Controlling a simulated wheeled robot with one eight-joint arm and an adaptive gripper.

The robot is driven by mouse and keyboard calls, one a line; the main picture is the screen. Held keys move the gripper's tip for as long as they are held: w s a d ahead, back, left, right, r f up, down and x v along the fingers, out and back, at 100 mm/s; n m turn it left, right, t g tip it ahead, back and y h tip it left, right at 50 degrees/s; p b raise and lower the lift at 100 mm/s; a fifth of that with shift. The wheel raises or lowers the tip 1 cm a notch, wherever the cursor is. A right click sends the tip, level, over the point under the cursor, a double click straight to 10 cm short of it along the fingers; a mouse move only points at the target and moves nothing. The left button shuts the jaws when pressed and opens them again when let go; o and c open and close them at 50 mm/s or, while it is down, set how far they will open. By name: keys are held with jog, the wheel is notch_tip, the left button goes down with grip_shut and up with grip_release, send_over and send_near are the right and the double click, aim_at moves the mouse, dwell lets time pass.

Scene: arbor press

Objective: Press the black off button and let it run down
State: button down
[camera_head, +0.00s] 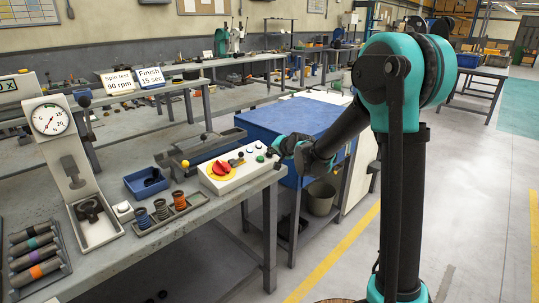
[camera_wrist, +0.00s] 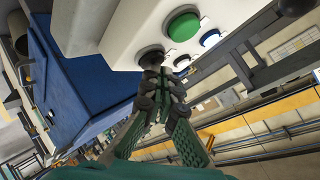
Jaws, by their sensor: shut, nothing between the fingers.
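The pale control box (camera_head: 232,178) sits at the bench's right end, with a red knob on a yellow disc (camera_head: 220,168) and small buttons. In the wrist view the box shows a large green button (camera_wrist: 183,25), a small blue-and-white button (camera_wrist: 210,38) and the black button (camera_wrist: 151,57). My gripper (camera_wrist: 164,76) is shut and empty, its fingertips right at the black button and partly covering it. I cannot tell whether they touch it or whether it is pressed in. In the head view my gripper (camera_head: 279,145) is at the box's right end.
A blue-topped table (camera_head: 300,117) stands behind my gripper. A yellow ball-ended lever (camera_head: 185,163), a blue bin (camera_head: 147,184), a spool tray (camera_head: 165,213) and a gauge press (camera_head: 72,165) are left of the box. The floor at the right is open.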

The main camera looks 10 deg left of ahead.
jog(key=shift+f, duration=0.25)
jog(key=shift+r, duration=0.1)
dwell(0.5)
jog(key=shift+s+d+r, duration=0.1)
jog(key=shift+d+r, duration=0.05)
jog(key=shift+r, duration=0.65)
jog(key=r, duration=0.3)
jog(key=s+d+r, duration=0.1)
jog(key=shift+d+r, duration=0.1)
jog(key=shift+r, duration=0.3)
